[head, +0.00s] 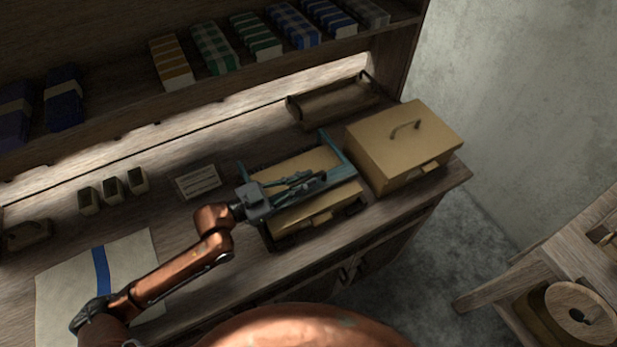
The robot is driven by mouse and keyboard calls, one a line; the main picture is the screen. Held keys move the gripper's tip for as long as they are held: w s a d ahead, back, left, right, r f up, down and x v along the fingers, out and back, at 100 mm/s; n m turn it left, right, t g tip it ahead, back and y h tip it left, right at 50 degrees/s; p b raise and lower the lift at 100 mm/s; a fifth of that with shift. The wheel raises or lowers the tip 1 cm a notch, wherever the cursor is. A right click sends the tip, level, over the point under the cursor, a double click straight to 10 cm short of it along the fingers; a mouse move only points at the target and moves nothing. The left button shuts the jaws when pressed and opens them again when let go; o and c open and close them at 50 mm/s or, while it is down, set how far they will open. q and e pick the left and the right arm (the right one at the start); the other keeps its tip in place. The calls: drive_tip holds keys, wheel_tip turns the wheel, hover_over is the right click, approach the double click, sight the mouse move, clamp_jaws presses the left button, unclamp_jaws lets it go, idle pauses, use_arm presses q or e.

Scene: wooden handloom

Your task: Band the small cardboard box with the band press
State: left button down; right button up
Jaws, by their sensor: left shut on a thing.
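The band press (337,158) stands on the bench, with a teal frame and a teal crossbar over its middle. A tan cardboard box (306,163) sits inside the press under the bar, with a small tab at its front. My left gripper (318,180) reaches in from the left over the box, and its fingers are shut on the press's teal bar. The gripper and bar hide part of the box top. My right gripper is not in view.
A larger tan box (425,120) with a dark handle stands close to the right of the press. An open wooden tray (335,105) lies behind. A label card (198,181), small dark blocks (112,188) and a pale sheet with a blue stripe (65,285) lie left.

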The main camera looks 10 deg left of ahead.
use_arm(q)
drive_tip(key=shift+s+f, duration=0.1)
drive_tip(key=shift+f, duration=0.25)
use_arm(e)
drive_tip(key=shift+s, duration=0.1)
use_arm(q)
drive_tip(key=c, duration=2.4)
unclamp_jaws()
drive_tip(key=shift+d, duration=0.1)
drive_tip(key=o, duration=0.4)
drive_tip(key=shift+r, duration=0.1)
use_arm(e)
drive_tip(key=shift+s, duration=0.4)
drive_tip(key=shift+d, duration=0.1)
use_arm(q)
drive_tip(key=v, duration=1.2)
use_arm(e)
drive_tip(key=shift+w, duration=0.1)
